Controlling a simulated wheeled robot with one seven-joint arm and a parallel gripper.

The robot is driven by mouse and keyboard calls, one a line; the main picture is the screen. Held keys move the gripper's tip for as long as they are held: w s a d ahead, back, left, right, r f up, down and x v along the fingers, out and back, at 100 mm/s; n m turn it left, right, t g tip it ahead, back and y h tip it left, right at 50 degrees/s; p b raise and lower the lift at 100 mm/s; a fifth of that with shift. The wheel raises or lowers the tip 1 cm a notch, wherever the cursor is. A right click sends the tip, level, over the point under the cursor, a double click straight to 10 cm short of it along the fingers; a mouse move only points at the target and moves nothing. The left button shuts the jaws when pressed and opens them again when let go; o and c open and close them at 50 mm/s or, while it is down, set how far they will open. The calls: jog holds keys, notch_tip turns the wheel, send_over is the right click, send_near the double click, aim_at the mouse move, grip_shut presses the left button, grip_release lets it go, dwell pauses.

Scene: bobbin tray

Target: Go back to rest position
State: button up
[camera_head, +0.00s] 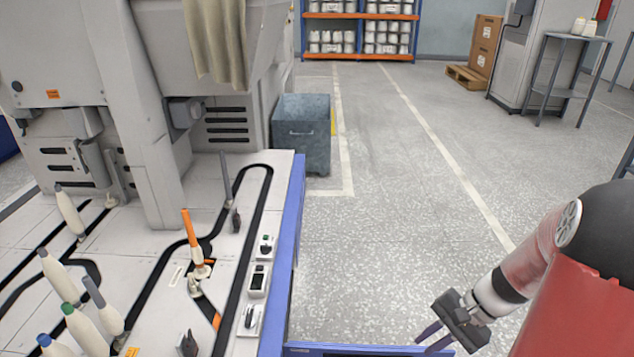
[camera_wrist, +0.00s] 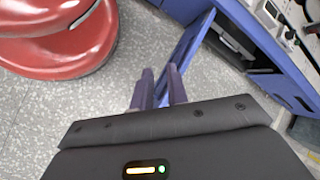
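My gripper (camera_head: 424,346) is at the lower right in the head view, low and beside the machine table, over the floor. Several white bobbins with coloured tips, such as a green-tipped one (camera_head: 86,333), stand on the table (camera_head: 150,262) at the left. An orange bobbin (camera_head: 191,235) stands near the table's middle. My gripper is well away from all of them.
The table's blue edge (camera_head: 287,255) runs between the bobbins and my arm. A grey bin (camera_head: 303,140) stands behind the table. A shelf with white spools (camera_head: 360,37) is at the back. The speckled floor (camera_head: 390,215) at centre is clear.

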jog(key=s+a+r+n+t+h, duration=0.3)
jog(key=s+r+n, duration=0.1)
jog(key=r, duration=0.5)
jog(key=s+a+r+n+t+h, duration=0.3)
jog(key=s+a+r+n+h, duration=0.1)
jog(key=r, duration=0.6)
jog(key=shift+s+a+n, duration=0.3)
jog(key=shift+s+n, duration=0.3)
jog(key=shift+s, duration=0.2)
jog(key=shift+s, duration=0.1)
